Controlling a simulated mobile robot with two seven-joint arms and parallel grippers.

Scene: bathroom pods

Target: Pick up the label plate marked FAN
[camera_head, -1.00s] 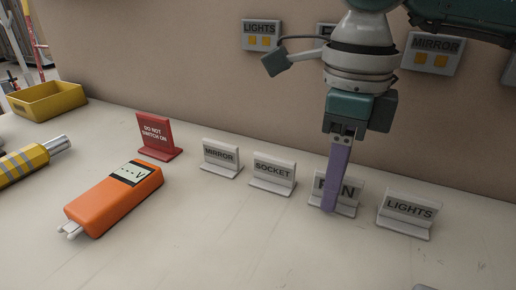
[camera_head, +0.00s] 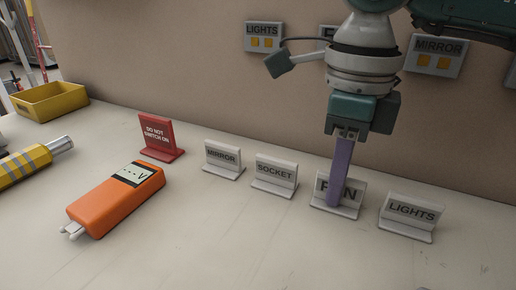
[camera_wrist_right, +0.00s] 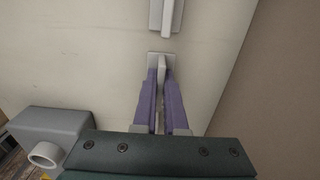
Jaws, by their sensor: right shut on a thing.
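The FAN label plate (camera_head: 350,196) is a grey upright plate on a flat foot, standing on the bench between the SOCKET plate (camera_head: 275,172) and the LIGHTS plate (camera_head: 410,212). My right gripper (camera_head: 333,200) reaches down from above with purple fingers, one of them covering part of the FAN lettering. In the right wrist view, the two fingers (camera_wrist_right: 161,85) lie on either side of the FAN plate's upright edge (camera_wrist_right: 161,66) and are shut on it. The plate's foot appears to rest on the bench. My left gripper is not in view.
The MIRROR plate (camera_head: 222,157) and a red DO NOT SWITCH ON sign (camera_head: 158,134) stand farther left. An orange meter (camera_head: 115,200), a yellow striped tool (camera_head: 25,167) and a yellow bin (camera_head: 48,101) lie left. Wall switches are behind. The front bench is clear.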

